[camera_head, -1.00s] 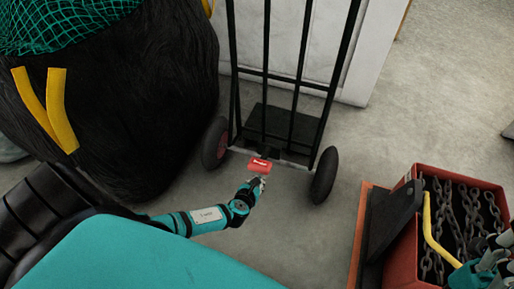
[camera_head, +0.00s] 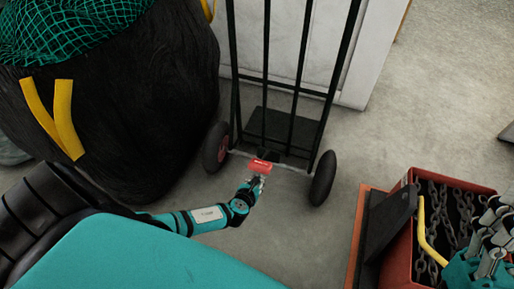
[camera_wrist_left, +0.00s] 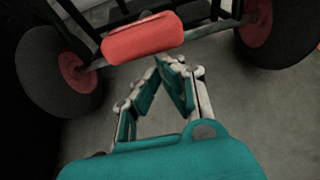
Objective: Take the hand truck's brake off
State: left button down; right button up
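The hand truck (camera_head: 284,127) stands upright, with a black frame, a black toe plate and two dark wheels with red hubs. Its red brake pedal (camera_head: 261,166) sits low at the middle of the axle; it also shows in the left wrist view (camera_wrist_left: 143,38). My left gripper (camera_head: 257,179) is just below and in front of the pedal. In the left wrist view its fingertips (camera_wrist_left: 170,61) come close together just under the pedal, with nothing seen between them. I cannot tell whether they touch the pedal. My right gripper (camera_head: 491,243) is partly visible at the right edge, over a crate.
A red crate of chains (camera_head: 402,262) with a yellow bar stands at the lower right. A large black net bundle (camera_head: 150,100) with green netting and yellow straps stands at the left. A pale block is behind the hand truck. Grey floor is clear around the right wheel.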

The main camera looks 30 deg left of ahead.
pick_arm(q)
jog(key=shift+w+r, duration=0.35)
jog(key=shift+r, duration=0.1)
jog(key=f+v, duration=0.1)
jog(key=v, duration=1.1)
jog(key=shift+s, duration=0.35)
